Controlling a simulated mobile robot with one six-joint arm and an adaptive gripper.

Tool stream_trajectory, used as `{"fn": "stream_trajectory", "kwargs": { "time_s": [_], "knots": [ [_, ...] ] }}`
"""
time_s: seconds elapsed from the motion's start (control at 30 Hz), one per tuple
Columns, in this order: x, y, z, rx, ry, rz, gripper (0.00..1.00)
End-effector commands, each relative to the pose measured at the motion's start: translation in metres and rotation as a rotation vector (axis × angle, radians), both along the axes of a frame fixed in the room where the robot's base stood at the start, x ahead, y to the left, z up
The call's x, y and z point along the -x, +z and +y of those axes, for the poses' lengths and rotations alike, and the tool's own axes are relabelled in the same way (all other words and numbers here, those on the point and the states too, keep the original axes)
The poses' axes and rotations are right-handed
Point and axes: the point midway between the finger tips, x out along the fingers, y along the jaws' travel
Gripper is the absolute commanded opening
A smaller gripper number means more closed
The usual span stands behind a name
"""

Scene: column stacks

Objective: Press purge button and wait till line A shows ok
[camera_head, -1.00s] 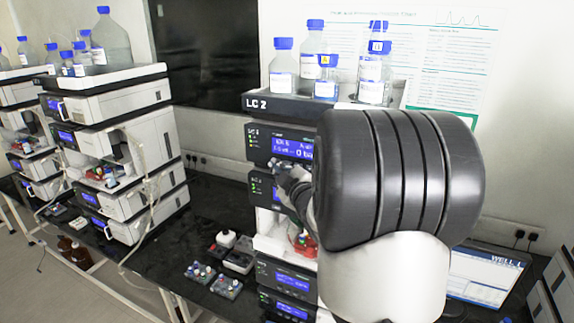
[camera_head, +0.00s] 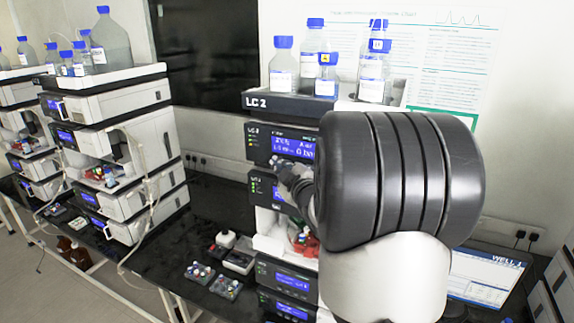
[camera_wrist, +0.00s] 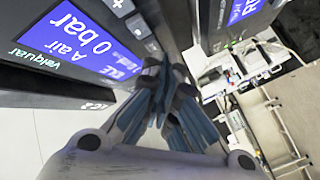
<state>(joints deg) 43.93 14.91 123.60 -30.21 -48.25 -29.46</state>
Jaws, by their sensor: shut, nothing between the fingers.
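The LC 2 stack (camera_head: 270,103) stands behind my arm. Its top module has a blue display (camera_head: 292,146). In the wrist view this display (camera_wrist: 65,35) is upside down and reads "A air" and "0 bar", with partly cut text like "IDLE" beside it. The purge label is not readable. In the head view my gripper (camera_head: 283,172) is at the top module's front, partly hidden by my arm.
Solvent bottles (camera_head: 283,65) with blue caps stand on top of the stack. A second module with a display (camera_head: 262,188) sits below. Vial racks (camera_head: 226,288) lie on the black bench left of the stack. A laptop (camera_head: 485,275) stands at the right. Another stack (camera_head: 125,105) stands left.

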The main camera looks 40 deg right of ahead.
Motion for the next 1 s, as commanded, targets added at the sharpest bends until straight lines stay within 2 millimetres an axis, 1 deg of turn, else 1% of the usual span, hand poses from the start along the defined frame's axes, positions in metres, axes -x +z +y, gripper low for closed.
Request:
{"fn": "stream_trajectory", "kwargs": {
  "time_s": [1.0],
  "knots": [
    [-0.0032, 0.0001, -0.0080, -0.001, -0.001, -0.001, 0.00]
  ]
}}
